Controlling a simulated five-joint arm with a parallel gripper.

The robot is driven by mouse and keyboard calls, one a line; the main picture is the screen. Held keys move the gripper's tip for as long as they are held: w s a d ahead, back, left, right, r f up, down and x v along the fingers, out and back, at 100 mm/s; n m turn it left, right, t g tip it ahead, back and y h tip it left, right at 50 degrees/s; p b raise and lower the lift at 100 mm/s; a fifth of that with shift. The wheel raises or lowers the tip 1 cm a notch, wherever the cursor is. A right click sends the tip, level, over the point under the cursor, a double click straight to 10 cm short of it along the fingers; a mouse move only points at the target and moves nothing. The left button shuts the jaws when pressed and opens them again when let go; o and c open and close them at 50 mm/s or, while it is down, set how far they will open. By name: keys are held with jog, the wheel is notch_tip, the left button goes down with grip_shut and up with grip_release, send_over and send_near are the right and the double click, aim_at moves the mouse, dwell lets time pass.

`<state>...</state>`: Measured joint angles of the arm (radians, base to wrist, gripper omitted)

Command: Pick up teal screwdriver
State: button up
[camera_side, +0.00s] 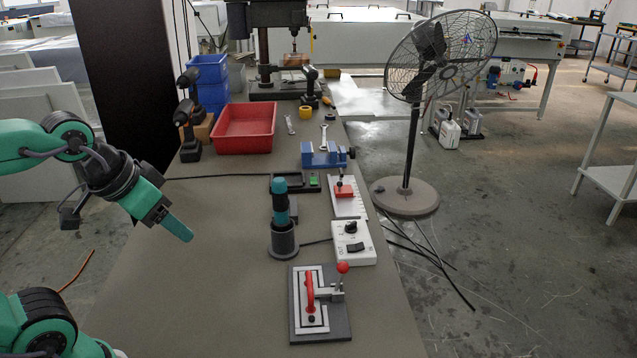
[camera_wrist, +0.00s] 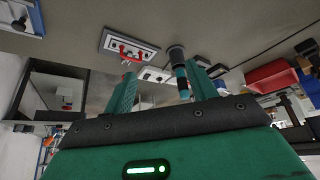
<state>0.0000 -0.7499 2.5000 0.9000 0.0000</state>
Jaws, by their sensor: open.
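The teal screwdriver (camera_side: 281,207) stands upright in a dark round holder (camera_side: 284,243) near the middle of the bench. Its handle is teal with dark bands, and its lower end is hidden inside the holder. My gripper (camera_side: 178,227) is to the left of the screwdriver in the side view, apart from it, pointing down and to the right. In the wrist view, my gripper (camera_wrist: 163,82) shows two separated teal fingers with nothing held. There the screwdriver (camera_wrist: 182,82) appears beside the right finger, with the holder (camera_wrist: 176,54) above it in the picture.
A toggle clamp fixture (camera_side: 320,305) lies in front of the holder. A white switch box (camera_side: 354,254) is right of it, a blue vise (camera_side: 325,156) behind. A red bin (camera_side: 243,130) and drill stand farther back. The bench's left side (camera_side: 185,280) is clear.

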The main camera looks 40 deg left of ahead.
jog(key=shift+w+r, duration=0.1)
jog(key=n+g, duration=0.4)
jog(key=g, duration=0.1)
send_over(280, 196)
jog(key=f, duration=0.3)
jog(key=shift+w+a, duration=0.25)
jog(key=shift+a, duration=0.15)
jog(key=shift+w+f+g, duration=0.3)
jog(key=shift+f, duration=0.05)
jog(key=shift+a+f, duration=0.15)
jog(key=shift+f, duration=1.8)
jog(key=shift+a+f, duration=0.1)
jog(key=shift+f, duration=1.85)
